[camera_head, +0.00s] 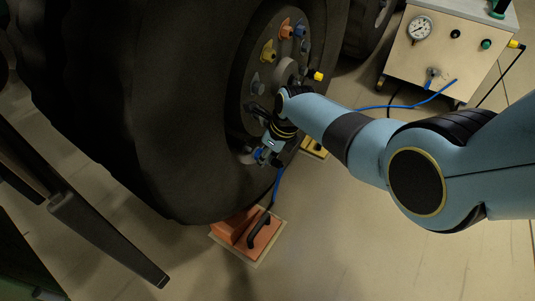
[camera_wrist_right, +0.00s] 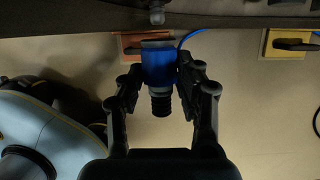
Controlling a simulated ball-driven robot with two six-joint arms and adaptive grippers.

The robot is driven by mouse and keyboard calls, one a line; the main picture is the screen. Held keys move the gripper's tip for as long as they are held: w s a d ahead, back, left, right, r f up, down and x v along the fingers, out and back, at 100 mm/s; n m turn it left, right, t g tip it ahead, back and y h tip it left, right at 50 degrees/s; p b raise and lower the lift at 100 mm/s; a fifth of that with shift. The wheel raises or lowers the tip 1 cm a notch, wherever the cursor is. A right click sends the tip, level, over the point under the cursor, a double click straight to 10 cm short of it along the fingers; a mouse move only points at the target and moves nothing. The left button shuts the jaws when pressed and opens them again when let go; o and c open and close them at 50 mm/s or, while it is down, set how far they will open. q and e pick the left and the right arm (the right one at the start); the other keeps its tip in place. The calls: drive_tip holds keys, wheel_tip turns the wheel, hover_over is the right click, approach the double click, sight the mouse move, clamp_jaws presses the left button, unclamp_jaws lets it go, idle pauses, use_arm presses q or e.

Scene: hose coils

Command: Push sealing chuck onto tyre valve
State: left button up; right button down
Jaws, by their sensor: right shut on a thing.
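My right gripper (camera_head: 264,154) is shut on the blue chuck (camera_wrist_right: 158,68) beside the wheel rim, low on the wheel. In the right wrist view the gripper's two black fingers (camera_wrist_right: 160,78) press the chuck from both sides; its black ribbed end points back towards my palm. A blue hose (camera_wrist_right: 190,36) shows beside its front. A grey stub (camera_wrist_right: 157,14), which looks like the tyre valve, is ahead of the chuck at the top edge, with a visible gap between them. The big black tyre (camera_head: 175,100) fills the head view's left. My left gripper is not in view.
An orange wheel chock (camera_head: 262,234) with a black handle sits under the tyre, a yellow one (camera_head: 314,149) behind. Coloured nut caps (camera_head: 286,29) stick out of the hub. A cart with a gauge (camera_head: 419,28) stands at back right. Dark bars (camera_head: 105,235) cross lower left.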

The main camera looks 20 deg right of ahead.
sight(258, 150)
drive_tip(key=shift+w, duration=0.1)
idle(0.3)
drive_tip(key=shift+w+a, duration=0.25)
drive_tip(key=shift+w+a+b, duration=0.55)
drive_tip(key=shift+w+b, duration=0.2)
drive_tip(key=shift+w+a, duration=0.15)
idle(0.5)
drive_tip(key=c, duration=0.8)
unclamp_jaws()
drive_tip(key=shift+o, duration=0.2)
